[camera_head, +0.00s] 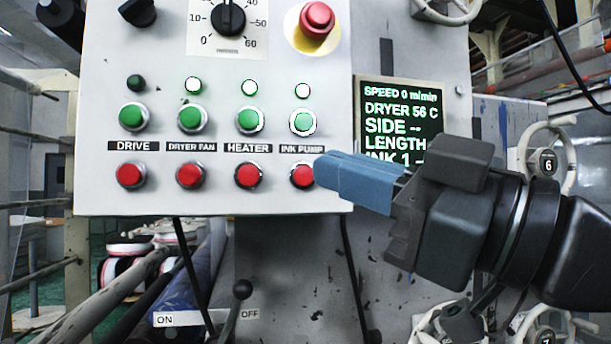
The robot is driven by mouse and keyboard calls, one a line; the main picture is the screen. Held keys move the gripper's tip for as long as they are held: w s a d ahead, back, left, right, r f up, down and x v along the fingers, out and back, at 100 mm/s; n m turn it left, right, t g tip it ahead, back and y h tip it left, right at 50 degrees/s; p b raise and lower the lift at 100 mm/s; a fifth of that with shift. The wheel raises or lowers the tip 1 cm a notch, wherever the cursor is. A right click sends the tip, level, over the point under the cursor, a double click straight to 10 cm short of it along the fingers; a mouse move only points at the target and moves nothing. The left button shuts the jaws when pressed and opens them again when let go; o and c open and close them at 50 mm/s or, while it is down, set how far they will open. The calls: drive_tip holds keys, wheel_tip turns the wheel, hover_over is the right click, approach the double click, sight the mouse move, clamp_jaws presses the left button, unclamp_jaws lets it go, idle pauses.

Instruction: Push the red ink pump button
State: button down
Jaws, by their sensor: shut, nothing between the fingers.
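The red ink pump button (302,175) is at the right end of the lower row on the white panel, below the INK PUMP label (301,149). My gripper (322,172), with blue fingers, is shut and empty. Its tips overlap the right edge of the red button in the picture; I cannot tell whether they touch it. The green ink pump button (302,122) is above the label, and the small lamp (302,91) over it is lit white-green.
Red heater (248,175), dryer fan (190,175) and drive (130,175) buttons sit to the left. A red mushroom button (317,19) on yellow is above. A display (400,112) reads "SPEED 0 m/min" behind my gripper. A lever (242,289) stands below the panel.

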drive_tip(key=w+a+b, duration=0.1)
drive_tip(key=w+a, duration=0.1)
drive_tip(key=w, duration=0.6)
drive_tip(key=shift+w+a, duration=0.2)
drive_tip(key=shift+w, duration=0.2)
idle(1.9)
drive_tip(key=shift+w+a+b, duration=0.1)
drive_tip(key=shift+w+b, duration=0.1)
drive_tip(key=shift+b, duration=0.1)
drive_tip(key=shift+w+a, duration=0.1)
drive_tip(key=shift+w, duration=0.35)
idle(0.6)
idle(0.4)
drive_tip(key=shift+s+d+b, duration=0.25)
drive_tip(key=shift+s+b, duration=0.1)
drive_tip(key=shift+s, duration=0.5)
drive_tip(key=shift+s, duration=0.15)
drive_tip(key=shift+s+d, duration=0.2)
drive_tip(key=shift+s, duration=0.55)
drive_tip(key=shift+s+d, duration=0.25)
drive_tip(key=shift+s, duration=0.55)
drive_tip(key=shift+s+d, duration=0.2)
drive_tip(key=shift+s, duration=0.55)
